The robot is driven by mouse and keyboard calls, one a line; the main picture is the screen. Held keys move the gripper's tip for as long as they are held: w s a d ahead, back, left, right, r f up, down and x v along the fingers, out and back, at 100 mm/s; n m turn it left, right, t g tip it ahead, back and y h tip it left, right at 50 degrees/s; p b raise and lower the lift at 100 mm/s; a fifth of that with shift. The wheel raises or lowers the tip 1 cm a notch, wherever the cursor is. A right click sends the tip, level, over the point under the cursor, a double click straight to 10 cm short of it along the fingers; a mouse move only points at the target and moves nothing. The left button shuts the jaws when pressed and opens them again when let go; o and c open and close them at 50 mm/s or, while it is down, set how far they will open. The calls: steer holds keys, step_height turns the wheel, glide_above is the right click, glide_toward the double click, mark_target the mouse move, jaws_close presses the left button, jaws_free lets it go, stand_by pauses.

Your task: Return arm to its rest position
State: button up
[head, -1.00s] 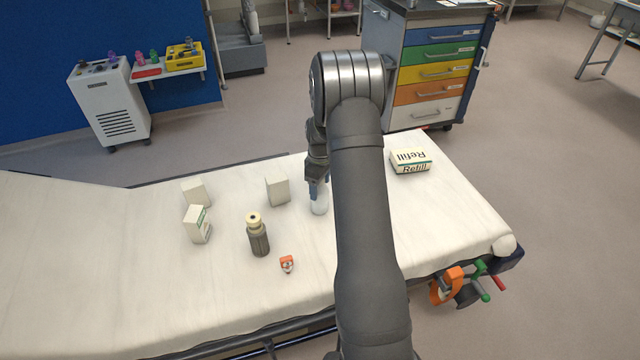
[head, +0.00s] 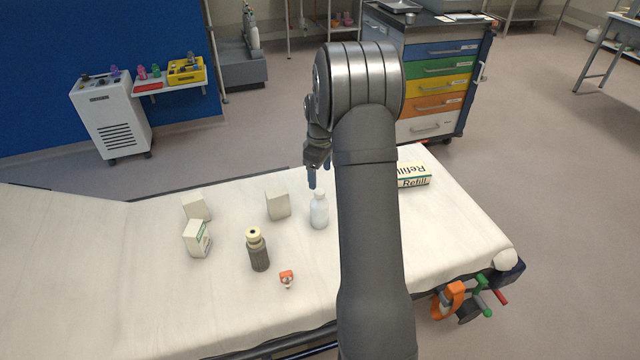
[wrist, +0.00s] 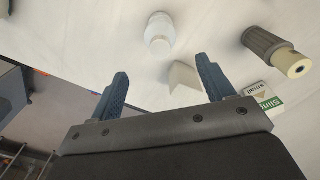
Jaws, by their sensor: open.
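My gripper (head: 318,178) is above the stretcher (head: 150,290) in the head view, just over a small white bottle (head: 319,212). In the wrist view my gripper (wrist: 160,88) shows two blue fingers spread apart with nothing between them. The white bottle (wrist: 158,32) stands beyond the fingertips there, apart from them. In the head view it stands upright on the white sheet. My arm hides part of the stretcher's right side.
On the sheet are a dark bottle with a cream cap (head: 258,252), a small orange-and-white item (head: 287,279), white boxes (head: 277,201) (head: 197,238) (head: 196,207) and a Refill box (head: 414,180). A drawer cart (head: 440,90) stands behind. The sheet's left part is clear.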

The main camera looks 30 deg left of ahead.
mark_target(320, 192)
steer(key=shift+r, duration=0.55)
steer(key=shift+f, duration=4.35)
